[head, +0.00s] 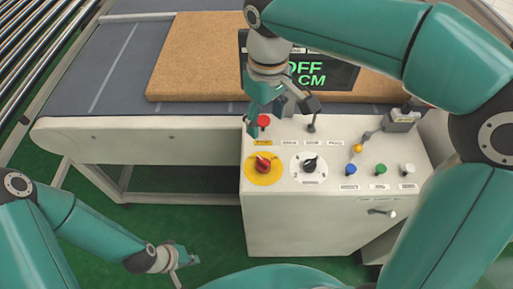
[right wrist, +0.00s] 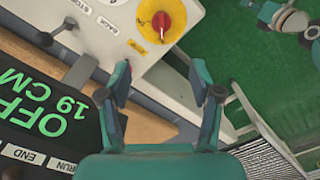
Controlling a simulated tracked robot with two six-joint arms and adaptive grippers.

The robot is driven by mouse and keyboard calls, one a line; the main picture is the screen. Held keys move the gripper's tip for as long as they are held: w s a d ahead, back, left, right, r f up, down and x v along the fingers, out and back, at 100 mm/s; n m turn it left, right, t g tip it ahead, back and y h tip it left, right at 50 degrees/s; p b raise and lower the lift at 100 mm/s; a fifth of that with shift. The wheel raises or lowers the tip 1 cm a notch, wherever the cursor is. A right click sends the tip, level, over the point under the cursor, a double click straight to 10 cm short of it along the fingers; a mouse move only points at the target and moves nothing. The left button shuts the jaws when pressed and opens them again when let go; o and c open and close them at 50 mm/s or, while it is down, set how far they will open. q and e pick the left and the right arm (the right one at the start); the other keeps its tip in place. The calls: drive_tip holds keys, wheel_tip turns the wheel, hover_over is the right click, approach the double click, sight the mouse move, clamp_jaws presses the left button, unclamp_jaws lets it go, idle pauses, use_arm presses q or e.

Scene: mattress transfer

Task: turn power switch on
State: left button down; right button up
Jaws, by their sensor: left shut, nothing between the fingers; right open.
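The power switch, taken to be the red rotary knob (head: 263,166) on a yellow disc, is at the front left of the white control panel. It also shows in the right wrist view (right wrist: 161,21), near the top, beyond the fingers. My right gripper (head: 265,116) is open above the panel's back left corner, behind the knob and apart from it. Its two fingers show in the right wrist view (right wrist: 164,92) with nothing held between them. My left gripper (head: 180,258) is shut and empty, low over the green floor left of the panel.
A display (head: 320,72) reads OFF and CM. A red button (head: 264,120) is close by my right fingers. A black selector (head: 310,163) is right of the knob, with blue, green and white buttons further right. A brown mattress (head: 195,55) lies on the conveyor (head: 75,70).

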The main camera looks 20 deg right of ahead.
sight(263, 160)
wheel_tip(263, 160, down, 16)
drive_tip(key=shift+s+a+f+p, duration=0.15)
drive_tip(key=shift+f+p, duration=0.1)
drive_tip(key=shift+p, duration=0.15)
drive_tip(key=c, duration=1.1)
drive_tip(key=shift+c, duration=0.2)
